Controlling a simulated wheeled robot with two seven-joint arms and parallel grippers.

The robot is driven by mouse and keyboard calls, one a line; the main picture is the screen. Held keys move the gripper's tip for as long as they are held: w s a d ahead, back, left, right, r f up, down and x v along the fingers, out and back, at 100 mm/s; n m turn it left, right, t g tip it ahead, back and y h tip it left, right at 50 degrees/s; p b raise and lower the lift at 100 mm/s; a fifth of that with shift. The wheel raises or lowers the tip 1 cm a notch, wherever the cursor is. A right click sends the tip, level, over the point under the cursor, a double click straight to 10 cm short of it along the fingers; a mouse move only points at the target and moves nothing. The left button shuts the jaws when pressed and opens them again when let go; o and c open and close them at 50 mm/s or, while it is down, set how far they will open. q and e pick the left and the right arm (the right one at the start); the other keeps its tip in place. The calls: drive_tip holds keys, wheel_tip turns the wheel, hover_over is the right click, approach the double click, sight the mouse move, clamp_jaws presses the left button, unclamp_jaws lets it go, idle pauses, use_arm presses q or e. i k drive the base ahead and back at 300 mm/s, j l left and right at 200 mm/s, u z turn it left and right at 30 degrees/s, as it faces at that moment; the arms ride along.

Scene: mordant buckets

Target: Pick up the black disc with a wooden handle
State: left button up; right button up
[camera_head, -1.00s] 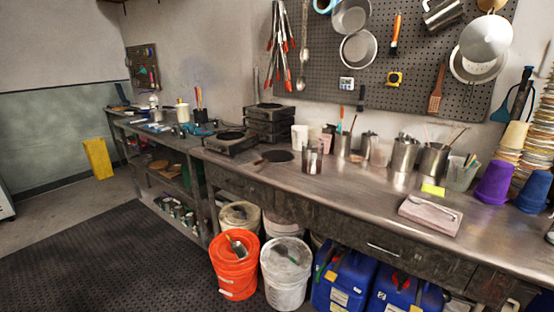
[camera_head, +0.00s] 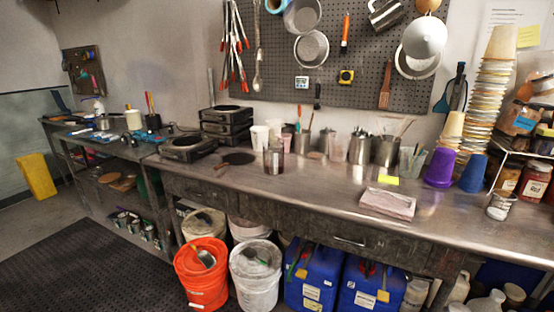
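The black disc (camera_head: 238,158) lies flat on the metal workbench (camera_head: 300,185), left of a dark glass jar (camera_head: 274,160). Its short brown wooden handle (camera_head: 221,170) points toward the front left, near the bench's front edge. Nothing covers the disc. Neither of my grippers shows in the head view.
Stacked black hot plates (camera_head: 227,124) stand behind the disc, and a single burner (camera_head: 188,147) stands to its left. Metal cups and a pink slab (camera_head: 388,203) are to the right. An orange bucket (camera_head: 203,275), a white bucket (camera_head: 256,274) and blue containers (camera_head: 314,280) stand below the front edge.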

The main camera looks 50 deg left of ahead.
sight(240, 158)
drive_tip(key=k+j+z, duration=0.2)
drive_tip(key=j, duration=0.25)
drive_tip(key=j+z, duration=0.2)
drive_tip(key=j, duration=0.25)
drive_tip(key=k+j+z, duration=0.2)
drive_tip(key=j, duration=0.25)
drive_tip(key=k+j+z, duration=0.2)
drive_tip(key=j, duration=0.2)
drive_tip(key=k+j+z, duration=0.2)
drive_tip(key=j, duration=0.2)
drive_tip(key=i, duration=0.05)
